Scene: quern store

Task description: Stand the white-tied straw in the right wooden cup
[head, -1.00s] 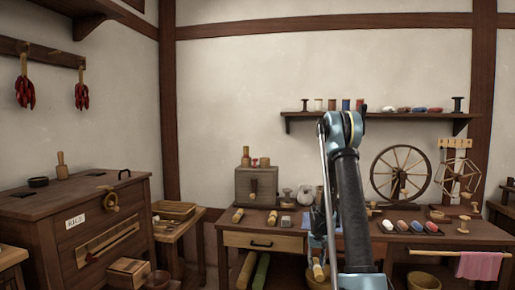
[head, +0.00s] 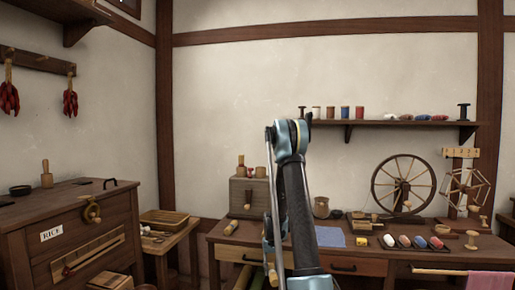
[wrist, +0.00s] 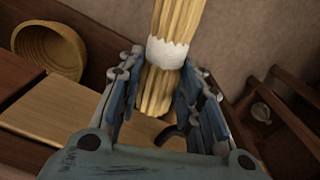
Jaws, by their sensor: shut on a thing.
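My gripper (wrist: 165,105) is shut on the white-tied straw (wrist: 172,52) in the wrist view. It is a pale yellow bundle with a jagged white band, gripped just below the band; its upper end leaves the picture. In the head view my gripper (head: 270,248) hangs in front of the table, mostly behind my arm, with a bit of straw (head: 272,275) showing below it. Small wooden cup-like pieces stand on a wooden box at the back of the table, the right one (head: 260,172) plainest. I cannot tell whether these are the task's cups.
The table (head: 375,252) holds a blue cloth (head: 330,237), thread rolls (head: 404,241) and a spinning wheel (head: 403,184). A rice chest (head: 95,210) stands at left. The wrist view shows a woven basket (wrist: 48,45) beside a pale wooden board (wrist: 65,105).

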